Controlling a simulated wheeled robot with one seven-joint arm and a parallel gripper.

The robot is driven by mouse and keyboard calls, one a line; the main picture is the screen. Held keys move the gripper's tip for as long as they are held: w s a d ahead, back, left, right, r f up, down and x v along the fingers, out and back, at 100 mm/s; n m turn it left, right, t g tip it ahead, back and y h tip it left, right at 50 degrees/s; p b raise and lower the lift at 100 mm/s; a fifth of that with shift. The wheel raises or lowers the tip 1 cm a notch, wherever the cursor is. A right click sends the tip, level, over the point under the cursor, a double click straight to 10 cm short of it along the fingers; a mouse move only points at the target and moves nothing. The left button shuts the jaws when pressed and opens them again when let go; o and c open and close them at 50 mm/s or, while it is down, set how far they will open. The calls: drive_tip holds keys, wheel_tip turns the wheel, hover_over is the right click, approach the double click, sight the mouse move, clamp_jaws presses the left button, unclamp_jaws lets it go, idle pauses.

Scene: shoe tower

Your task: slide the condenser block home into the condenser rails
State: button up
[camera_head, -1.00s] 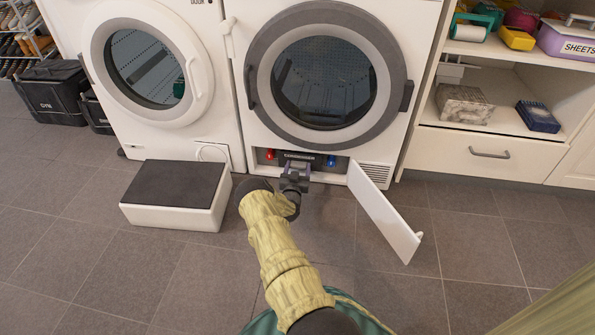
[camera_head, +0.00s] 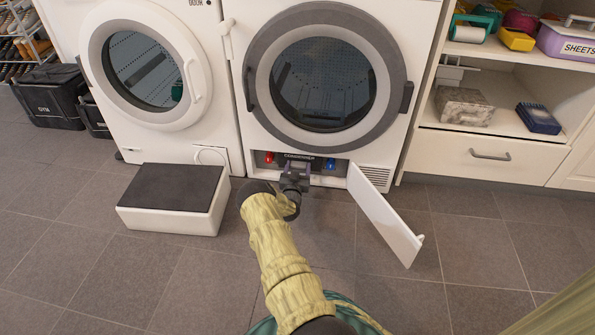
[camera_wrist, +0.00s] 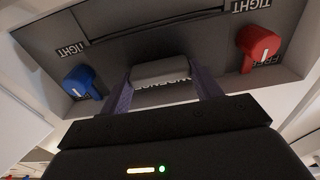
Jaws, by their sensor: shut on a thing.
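The condenser block (camera_head: 300,157) shows as a dark front with a CONDENSER label in the low opening of the right machine. My gripper (camera_head: 296,172) is at this front. In the wrist view, my gripper (camera_wrist: 165,90) has its purple fingers on both sides of the block's grey handle (camera_wrist: 160,70), shut on it. A red lever (camera_head: 269,157) and a blue lever (camera_head: 331,162) flank the block. In the wrist view, the red lever (camera_wrist: 258,48) lies over a FREE label and the blue lever (camera_wrist: 84,82) sits near a TIGHT label. The rails are hidden; I cannot tell how deep the block sits.
The white flap door (camera_head: 385,215) hangs open to the right of the opening. A white step box with a dark top (camera_head: 172,190) stands at the left. A shelf unit (camera_head: 490,145) is at the right. The tiled floor between is clear.

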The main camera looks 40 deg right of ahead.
drive_tip(key=shift+b+x, duration=0.9)
drive_tip(key=shift+x, duration=0.05)
drive_tip(key=o, duration=1.4)
drive_tip(key=shift+o, duration=0.2)
drive_tip(key=shift+f, duration=0.1)
drive_tip(key=shift+s+a+p, duration=0.35)
drive_tip(key=shift+a+p, duration=0.05)
drive_tip(key=shift+p, duration=0.2)
drive_tip(key=p+v, duration=1)
drive_tip(key=v, duration=0.6)
drive_tip(key=shift+s, duration=0.15)
drive_tip(key=shift+a, duration=0.1)
